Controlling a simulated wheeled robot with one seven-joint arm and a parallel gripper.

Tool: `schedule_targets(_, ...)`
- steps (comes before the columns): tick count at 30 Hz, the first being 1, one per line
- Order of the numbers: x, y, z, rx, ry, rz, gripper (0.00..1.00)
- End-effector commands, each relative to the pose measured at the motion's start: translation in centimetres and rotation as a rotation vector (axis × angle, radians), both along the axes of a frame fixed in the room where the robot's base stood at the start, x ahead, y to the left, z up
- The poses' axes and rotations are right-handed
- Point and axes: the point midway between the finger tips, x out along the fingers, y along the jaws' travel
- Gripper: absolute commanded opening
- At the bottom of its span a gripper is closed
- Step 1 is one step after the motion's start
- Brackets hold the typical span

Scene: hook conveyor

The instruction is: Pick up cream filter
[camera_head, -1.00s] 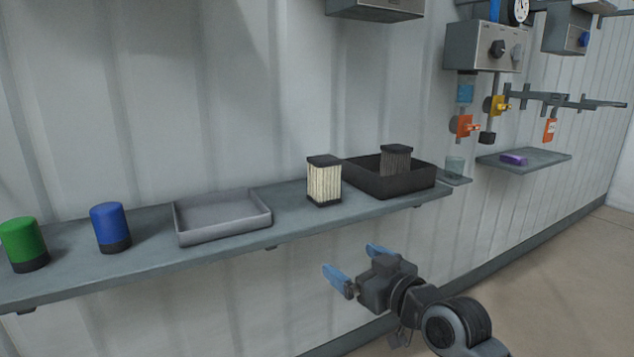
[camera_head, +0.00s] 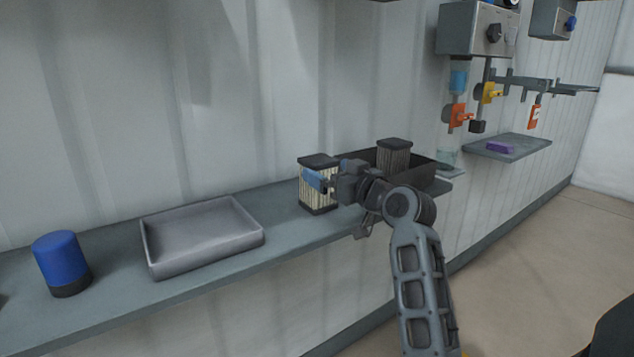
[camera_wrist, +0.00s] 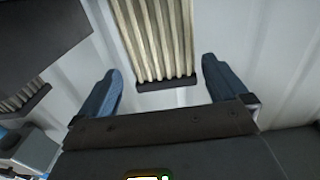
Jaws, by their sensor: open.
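The cream filter (camera_head: 318,196) is a pleated block with dark end caps, standing upright on the grey shelf. My gripper (camera_head: 314,181) is at its right front side in the head view and covers part of it. In the wrist view the cream filter's pleats (camera_wrist: 155,38) and one dark cap show ahead, between the lines of the two blue fingers. My gripper (camera_wrist: 160,88) is open there, with a finger to either side and a gap between each finger and the filter. The filter's far end is out of the wrist view.
A black tray (camera_head: 425,172) with a dark grey filter (camera_head: 394,155) in it stands just right of the cream filter. An empty grey tray (camera_head: 205,258) and a blue canister (camera_head: 62,262) are to the left on the shelf (camera_head: 110,306). The wall is close behind.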

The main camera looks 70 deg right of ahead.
Motion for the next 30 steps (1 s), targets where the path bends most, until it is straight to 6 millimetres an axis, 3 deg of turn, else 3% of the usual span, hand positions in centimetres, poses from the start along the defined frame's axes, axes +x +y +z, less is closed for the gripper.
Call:
schedule_targets(9, 3.8, -1.8, 0.5, 0.002, -0.001, 0.0, 1.0)
schedule_targets(18, 4.1, -2.0, 0.4, -0.001, 0.001, 0.0, 1.0)
schedule_targets(30, 4.1, -2.0, 0.4, 0.0, 0.0, 0.0, 0.62)
